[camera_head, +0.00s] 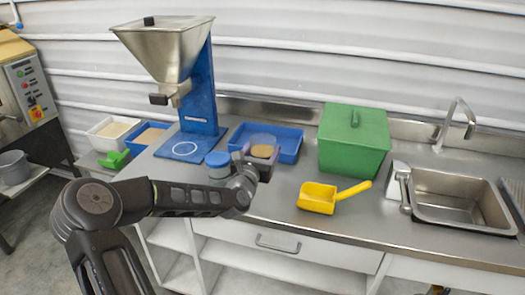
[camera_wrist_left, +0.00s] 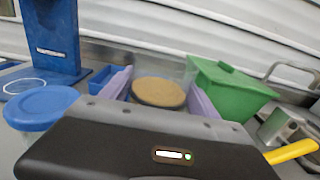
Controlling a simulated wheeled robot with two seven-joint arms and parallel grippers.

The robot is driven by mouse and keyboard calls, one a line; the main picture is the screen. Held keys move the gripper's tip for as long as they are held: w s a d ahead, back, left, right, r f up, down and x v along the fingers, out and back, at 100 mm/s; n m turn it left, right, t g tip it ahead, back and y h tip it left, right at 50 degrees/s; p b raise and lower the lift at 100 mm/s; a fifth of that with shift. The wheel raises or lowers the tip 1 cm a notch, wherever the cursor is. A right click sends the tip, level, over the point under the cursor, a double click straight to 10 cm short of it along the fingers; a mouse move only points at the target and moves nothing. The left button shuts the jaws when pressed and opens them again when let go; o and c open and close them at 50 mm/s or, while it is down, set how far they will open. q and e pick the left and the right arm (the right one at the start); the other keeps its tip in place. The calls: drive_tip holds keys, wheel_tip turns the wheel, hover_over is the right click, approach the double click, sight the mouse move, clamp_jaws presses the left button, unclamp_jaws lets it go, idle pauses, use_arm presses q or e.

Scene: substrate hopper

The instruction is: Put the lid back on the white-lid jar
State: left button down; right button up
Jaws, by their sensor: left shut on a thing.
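My left gripper (camera_head: 262,165) reaches over the counter from the left and is shut on a clear open jar (camera_head: 262,140) with tan material in it. In the left wrist view the tan round surface (camera_wrist_left: 158,92) shows between the two pale purple fingers, with the clear wall behind it. The jar's lower part is hidden by the gripper. I see no white lid in either view. A jar with a blue lid (camera_head: 217,159) stands just left of the gripper; its blue lid also shows in the left wrist view (camera_wrist_left: 42,106). My right gripper is not in view.
A blue tray (camera_head: 287,148) lies behind the gripper. A green bin (camera_head: 353,145), a yellow scoop (camera_head: 318,198) and a sink (camera_head: 460,200) are to the right. The steel hopper (camera_head: 165,48) on its blue stand is at the back left.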

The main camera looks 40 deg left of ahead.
use_arm(q)
drive_tip(key=c, duration=0.7)
unclamp_jaws()
clamp_jaws()
